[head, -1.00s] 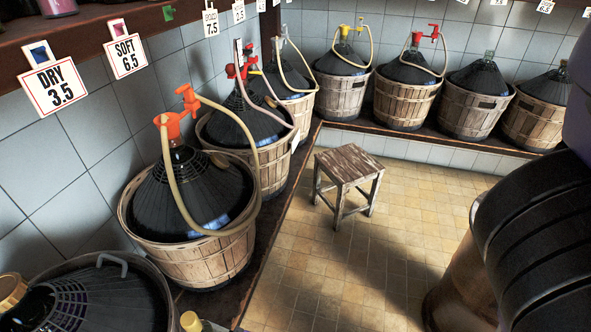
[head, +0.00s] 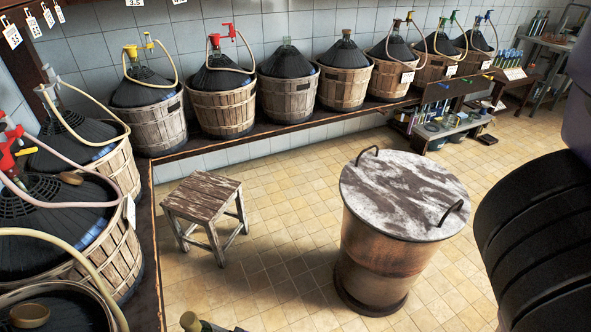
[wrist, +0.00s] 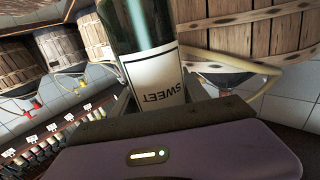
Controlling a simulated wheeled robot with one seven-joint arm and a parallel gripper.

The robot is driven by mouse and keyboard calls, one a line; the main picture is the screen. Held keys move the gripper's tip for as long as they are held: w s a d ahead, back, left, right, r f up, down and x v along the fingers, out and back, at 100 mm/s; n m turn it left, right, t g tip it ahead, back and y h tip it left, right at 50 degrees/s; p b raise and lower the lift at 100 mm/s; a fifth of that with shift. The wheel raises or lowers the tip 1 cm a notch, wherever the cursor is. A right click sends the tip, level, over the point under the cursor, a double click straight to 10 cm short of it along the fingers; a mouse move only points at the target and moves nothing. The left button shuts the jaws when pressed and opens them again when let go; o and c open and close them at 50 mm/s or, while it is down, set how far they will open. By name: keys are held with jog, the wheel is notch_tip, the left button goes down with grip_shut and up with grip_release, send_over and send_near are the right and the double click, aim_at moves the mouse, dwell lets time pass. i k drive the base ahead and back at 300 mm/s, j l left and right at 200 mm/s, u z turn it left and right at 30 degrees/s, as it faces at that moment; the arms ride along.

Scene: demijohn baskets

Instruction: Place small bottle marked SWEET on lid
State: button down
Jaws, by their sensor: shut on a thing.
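In the wrist view my gripper (wrist: 158,98) is shut on a small dark green bottle (wrist: 138,28). Its white label reads SWEET and appears upside down. The lower part of the bottle is hidden by my gripper's body. In the head view a bottle's capped top (head: 190,321), probably the same one, shows at the bottom edge. The round lid (head: 395,190), grey and white and mottled with two dark handles, lies on a brownish barrel-like container (head: 375,262) right of centre. The bottle is apart from the lid, and nothing stands on the lid.
A wooden stool (head: 205,198) stands left of the lidded container. Basketed demijohns line the ledge (head: 250,140) along the back and left, with hoses on several. A low shelf unit (head: 447,125) stands at back right. Tiled floor (head: 280,290) lies open around the container.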

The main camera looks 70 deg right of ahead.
aim_at(404, 187)
jog(key=j+z, duration=0.2)
jog(key=z, duration=0.2)
jog(key=k+j+z, duration=0.1)
jog(key=z, duration=0.3)
jog(key=k+j+z, duration=0.1)
jog(key=j+z, duration=0.15)
jog(key=z, duration=0.2)
jog(key=k+j+z, duration=0.1)
jog(key=z, duration=0.3)
jog(key=i+z, duration=0.35)
jog(key=i, duration=0.55)
